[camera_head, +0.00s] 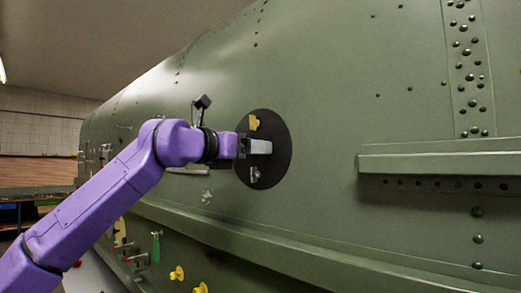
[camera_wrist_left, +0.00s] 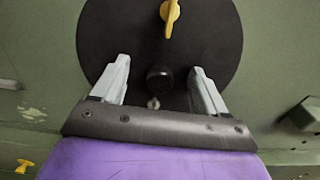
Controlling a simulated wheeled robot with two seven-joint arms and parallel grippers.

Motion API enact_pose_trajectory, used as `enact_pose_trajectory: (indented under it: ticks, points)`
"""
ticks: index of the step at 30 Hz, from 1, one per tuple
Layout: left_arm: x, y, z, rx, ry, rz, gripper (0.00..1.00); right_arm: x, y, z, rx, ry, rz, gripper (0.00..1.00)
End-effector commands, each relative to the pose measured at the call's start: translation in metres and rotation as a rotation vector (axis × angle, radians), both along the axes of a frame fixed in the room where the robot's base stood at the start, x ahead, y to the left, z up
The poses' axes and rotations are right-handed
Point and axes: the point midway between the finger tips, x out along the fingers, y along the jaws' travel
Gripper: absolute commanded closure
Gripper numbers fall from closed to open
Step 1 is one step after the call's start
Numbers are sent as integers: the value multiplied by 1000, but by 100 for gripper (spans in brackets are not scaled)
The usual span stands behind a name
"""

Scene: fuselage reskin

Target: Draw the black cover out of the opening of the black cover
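The black cover (camera_head: 277,133) is a round dark disc set against the green fuselage skin in the head view. It fills the upper middle of the left wrist view (camera_wrist_left: 215,50). A yellow handle (camera_wrist_left: 170,17) and a dark round knob (camera_wrist_left: 159,78) stand on its face. My left gripper (camera_wrist_left: 160,75) is open in front of the cover, with its two grey fingers apart on either side of the knob. I cannot tell whether the fingers touch the cover. In the head view the left gripper (camera_head: 262,146) hides part of the disc. My right gripper is not in view.
The green fuselage (camera_head: 330,100) curves across the view. A protruding ledge (camera_head: 440,160) runs at the right, and a long rail (camera_head: 250,245) runs below the cover. Several yellow knobs (camera_head: 177,273) and a green tag (camera_head: 156,247) are at the lower left.

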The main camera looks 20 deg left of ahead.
Motion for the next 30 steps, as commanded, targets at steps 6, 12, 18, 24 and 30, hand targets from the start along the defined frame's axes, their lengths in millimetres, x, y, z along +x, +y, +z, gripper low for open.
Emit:
enact_pose_trajectory:
  ticks: [6, 12, 18, 24, 30]
  points:
    - [0, 0, 0, 0, 1, 1, 100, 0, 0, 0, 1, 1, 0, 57]
    - [-1, 0, 1, 0, -2, 0, 100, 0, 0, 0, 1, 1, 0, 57]
    - [-6, 2, 0, 0, -2, 0, 100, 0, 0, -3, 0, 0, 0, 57]
    - [-12, 4, 0, 1, -1, 0, 100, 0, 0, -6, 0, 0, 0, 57]
    - [-17, 6, 0, 1, -1, 0, 100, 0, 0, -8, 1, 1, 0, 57]
